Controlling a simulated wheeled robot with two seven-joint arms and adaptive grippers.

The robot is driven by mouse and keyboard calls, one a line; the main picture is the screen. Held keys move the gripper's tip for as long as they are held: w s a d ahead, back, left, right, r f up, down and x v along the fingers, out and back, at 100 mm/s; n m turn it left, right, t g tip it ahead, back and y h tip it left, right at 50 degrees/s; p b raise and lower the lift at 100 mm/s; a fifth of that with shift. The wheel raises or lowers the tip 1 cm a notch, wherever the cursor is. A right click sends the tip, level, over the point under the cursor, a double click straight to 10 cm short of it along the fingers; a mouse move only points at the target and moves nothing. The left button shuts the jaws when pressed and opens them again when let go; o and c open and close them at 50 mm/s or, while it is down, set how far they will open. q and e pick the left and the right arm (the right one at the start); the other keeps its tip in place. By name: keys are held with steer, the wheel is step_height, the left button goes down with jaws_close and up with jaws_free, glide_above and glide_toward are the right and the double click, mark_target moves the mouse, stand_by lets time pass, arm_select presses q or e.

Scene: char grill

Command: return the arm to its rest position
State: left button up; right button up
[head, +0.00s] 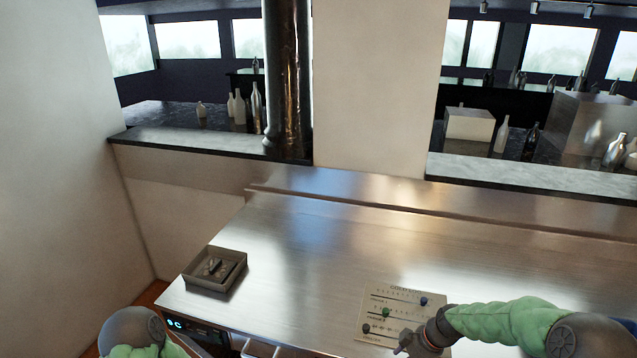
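My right arm (505,318), in a green sleeve, reaches in from the right over the steel counter. Its gripper (403,344) is at the lower edge of a pale printed board (408,292), close to it or over it. The gripper is small and dark here, and I cannot tell whether its fingers are open or shut or whether they touch the board. My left arm (140,335) shows only as a grey joint and green sleeve at the bottom left. The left gripper is out of view.
The board carries a blue peg (424,301), a green peg (386,312) and a dark peg (366,328). A grey tray (226,285) with small dark items sits at the counter's left end. The steel counter (310,250) between them is clear. A wall and ledges with bottles stand behind.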

steer(key=s+a+f+m+g, duration=0.1)
steer(key=s+a+f+m, duration=0.1)
steer(key=s+a+f, duration=0.3)
steer(key=s+a+f+m, duration=0.2)
steer(key=s+f+m, duration=0.15)
steer(key=f, duration=0.35)
steer(key=s+a+f+m, duration=0.3)
steer(key=s, duration=0.5)
steer(key=s+a+f+m, duration=0.3)
steer(key=s+a, duration=0.1)
steer(key=s, duration=0.4)
step_height(320, 180, down, 8)
steer(key=b, duration=0.8)
steer(key=shift+w+d+g, duration=0.15)
steer(key=shift+d+g, duration=0.15)
